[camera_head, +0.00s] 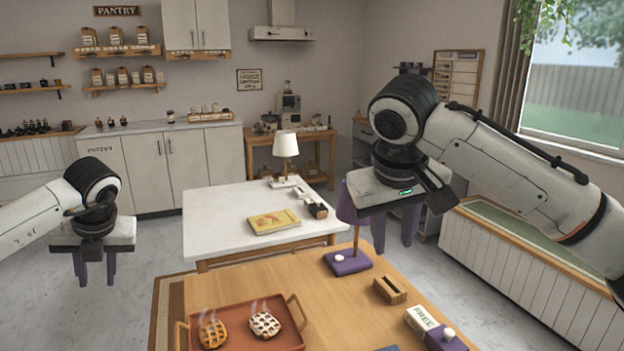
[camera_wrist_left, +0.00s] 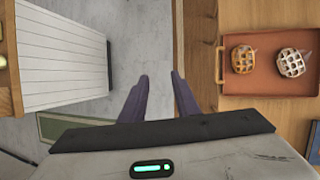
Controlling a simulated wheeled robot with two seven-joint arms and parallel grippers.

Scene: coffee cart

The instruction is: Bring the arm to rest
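My left gripper (camera_head: 96,270) hangs fingers-down over the floor at the left of the head view, clear of the tables. In the left wrist view its two purple fingers (camera_wrist_left: 160,85) stand apart with bare floor between them, so it is open and empty. My right gripper (camera_head: 394,238) points down at the right of the head view, in front of part of a purple lamp (camera_head: 348,262). Its purple fingers stand apart with nothing visible between them. Whether it touches the lampshade cannot be told.
A wooden table (camera_head: 330,310) in front holds a brown tray (camera_head: 235,312) with two steaming pies, a small wooden box (camera_head: 390,289) and a white carton (camera_head: 422,321). A white table (camera_head: 215,225) behind holds a yellow book (camera_head: 273,221). Floor is free at the left.

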